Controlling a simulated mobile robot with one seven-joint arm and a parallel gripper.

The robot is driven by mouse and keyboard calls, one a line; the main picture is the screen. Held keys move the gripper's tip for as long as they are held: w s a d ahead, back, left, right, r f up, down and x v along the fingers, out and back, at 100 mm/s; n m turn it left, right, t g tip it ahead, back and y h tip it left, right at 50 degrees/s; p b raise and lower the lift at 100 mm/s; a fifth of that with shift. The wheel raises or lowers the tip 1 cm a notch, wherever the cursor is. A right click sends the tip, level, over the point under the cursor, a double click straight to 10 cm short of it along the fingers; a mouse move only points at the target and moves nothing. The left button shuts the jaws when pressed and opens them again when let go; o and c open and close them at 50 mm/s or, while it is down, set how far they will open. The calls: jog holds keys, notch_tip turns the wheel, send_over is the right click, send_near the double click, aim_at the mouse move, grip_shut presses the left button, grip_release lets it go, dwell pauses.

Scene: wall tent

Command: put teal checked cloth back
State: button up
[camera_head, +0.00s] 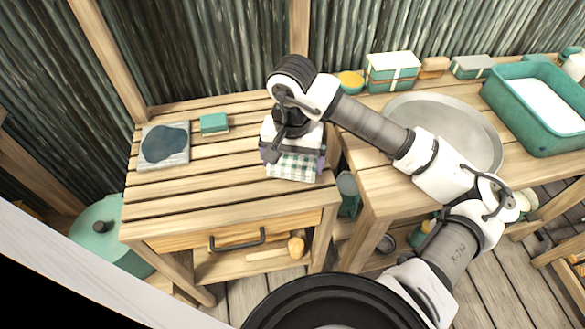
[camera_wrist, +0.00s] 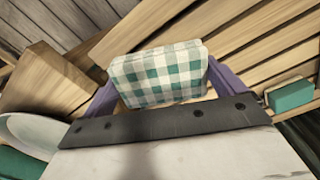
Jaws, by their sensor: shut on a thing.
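The teal checked cloth (camera_head: 294,167) is a folded teal-and-white square held at the end of my arm, over the right end of the slatted wooden table (camera_head: 185,197). In the wrist view the cloth (camera_wrist: 160,74) sits between the two purple fingers of my gripper (camera_wrist: 165,82). My gripper, which also shows in the head view (camera_head: 294,160), is shut on the cloth. I cannot tell whether the cloth touches the slats below. The gripper body hides part of the cloth in the head view.
A grey slab with a dark patch (camera_head: 165,146) and a teal block (camera_head: 214,123) lie on the table's left part. The middle slats are clear. On the right bench are a round metal tray (camera_head: 440,120), boxes (camera_head: 392,70) and a teal basin (camera_head: 540,105).

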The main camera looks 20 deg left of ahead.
aim_at(292, 182)
notch_tip(292, 182, down, 4)
jog(key=shift+f+p, duration=0.25)
jog(key=shift+p, duration=0.1)
jog(key=shift+f, duration=0.1)
jog(key=shift+f+b, duration=0.15)
jog(key=shift+b, duration=0.15)
jog(key=o, duration=0.6)
jog(key=shift+c, duration=0.2)
jog(key=shift+r+p, duration=0.25)
jog(key=shift+p, duration=0.1)
notch_tip(292, 182, up, 12)
jog(key=b, duration=0.3)
